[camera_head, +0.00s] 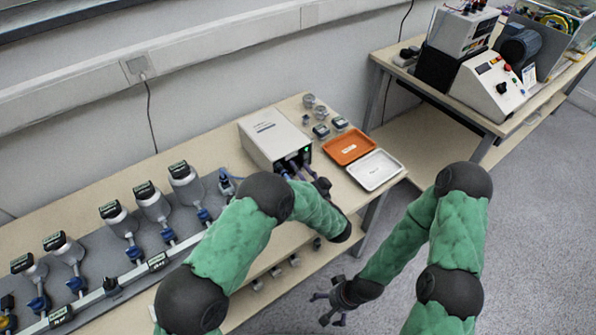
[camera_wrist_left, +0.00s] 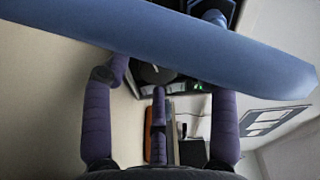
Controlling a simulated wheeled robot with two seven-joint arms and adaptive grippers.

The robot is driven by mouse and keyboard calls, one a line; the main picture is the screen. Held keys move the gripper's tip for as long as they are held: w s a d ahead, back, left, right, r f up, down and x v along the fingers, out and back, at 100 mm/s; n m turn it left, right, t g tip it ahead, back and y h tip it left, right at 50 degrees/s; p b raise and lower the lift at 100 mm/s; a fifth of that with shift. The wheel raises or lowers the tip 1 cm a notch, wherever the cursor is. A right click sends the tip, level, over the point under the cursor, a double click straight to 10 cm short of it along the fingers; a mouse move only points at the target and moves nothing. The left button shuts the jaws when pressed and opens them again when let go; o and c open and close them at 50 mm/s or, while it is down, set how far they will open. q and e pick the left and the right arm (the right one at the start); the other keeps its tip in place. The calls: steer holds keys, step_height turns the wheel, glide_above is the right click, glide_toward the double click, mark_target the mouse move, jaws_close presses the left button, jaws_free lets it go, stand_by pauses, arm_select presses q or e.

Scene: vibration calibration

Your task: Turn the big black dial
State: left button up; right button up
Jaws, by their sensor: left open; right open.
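A beige box-shaped instrument (camera_head: 275,138) stands on the left bench, with a dark front panel and a small green light. My left gripper (camera_head: 296,168) is close to that front panel, its purple fingers spread. In the left wrist view a dark round dial (camera_wrist_left: 155,73) with a pale line shows partly, beside a green display. The fingers of my left gripper (camera_wrist_left: 165,80) stand apart on either side of it; contact cannot be told. A blue bar hides part of the panel. My right gripper (camera_head: 332,302) is open and empty, low over the floor.
An orange tray (camera_head: 349,146) and a white tray (camera_head: 375,169) lie right of the instrument, with small metal parts behind. Several flasks with black-capped tops line the bench at left. Another bench (camera_head: 470,113) with machines stands at the back right. Floor between is clear.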

arm_select(q)
steer(key=c, duration=1.1)
steer(key=shift+r, duration=0.1)
steer(key=shift+m, duration=0.4)
steer(key=m, duration=0.3)
steer(key=shift+r+m, duration=0.15)
steer(key=shift+m, duration=0.15)
steer(key=m+g, duration=0.1)
steer(key=m, duration=0.3)
steer(key=shift+w+d, duration=0.1)
steer(key=m+g+p, duration=0.1)
steer(key=m, duration=0.4)
steer(key=shift+m, duration=0.4)
steer(key=shift+c, duration=0.2)
steer(key=shift+f+m+y+p, duration=0.2)
steer(key=shift+m+p, duration=0.1)
steer(key=shift+m, duration=0.3)
steer(key=shift+f+m+y+p, duration=0.15)
steer(key=shift+m+y+p, duration=0.1)
steer(key=shift+m, duration=0.35)
steer(key=shift+s+f+g, duration=0.15)
steer(key=shift+s+g, duration=0.05)
steer(key=shift+g, duration=0.1)
